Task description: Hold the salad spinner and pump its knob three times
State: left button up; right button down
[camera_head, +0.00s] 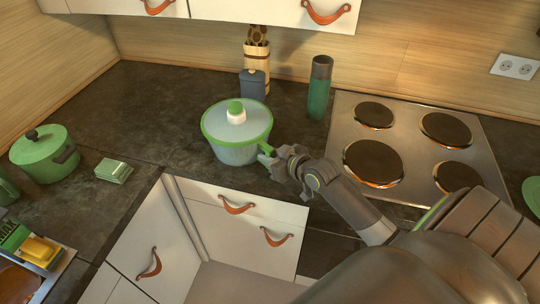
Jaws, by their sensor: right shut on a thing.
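The salad spinner (228,143) stands upright on the dark counter near the middle of the picture. It has a clear bowl, a green rim and a pale lid. Its knob (236,110), green on a white collar, sits up at the top of the lid. My right gripper (269,154) comes in from the right, low at the spinner's right side. It is shut on the spinner's green side handle (265,147), and its fingers partly hide the handle. My left gripper is not in view.
A stove (408,145) with round hotplates lies to the right. A dark green bottle (319,88), a blue-grey canister (252,85) and a utensil holder stand behind the spinner. A green pot (45,149) and small green box (114,171) are left.

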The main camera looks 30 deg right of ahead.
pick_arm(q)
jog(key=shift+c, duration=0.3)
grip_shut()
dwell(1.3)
